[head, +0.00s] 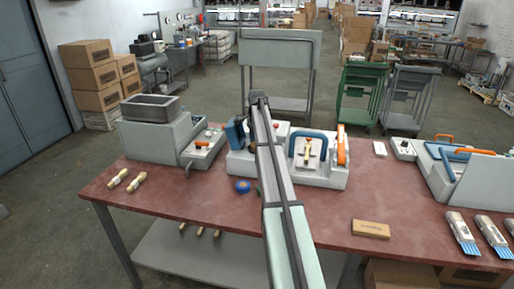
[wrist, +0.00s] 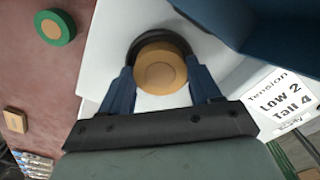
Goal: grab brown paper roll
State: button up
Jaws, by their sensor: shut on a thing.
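The brown paper roll (wrist: 160,66) shows in the wrist view as a round tan disc with a lighter ring at its middle. A dark curved rim lies around its far side, against a white machine surface (wrist: 105,50). My gripper (wrist: 162,82) has its two blue fingers on either side of the roll, shut on it. The roll is still at the machine; whether it is clear of the surface I cannot tell. In the head view my arm covers part of the middle machine (head: 325,176), and the gripper and roll cannot be made out.
A green-rimmed roll (wrist: 53,28) lies on the red table in the wrist view. In the head view a blue roll (head: 243,186) is left of my arm. A brown box (head: 370,229) and brushes (head: 462,232) lie at right. Machines stand at left (head: 160,135) and right (head: 455,175).

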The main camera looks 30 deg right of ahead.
jog(key=c, duration=0.3)
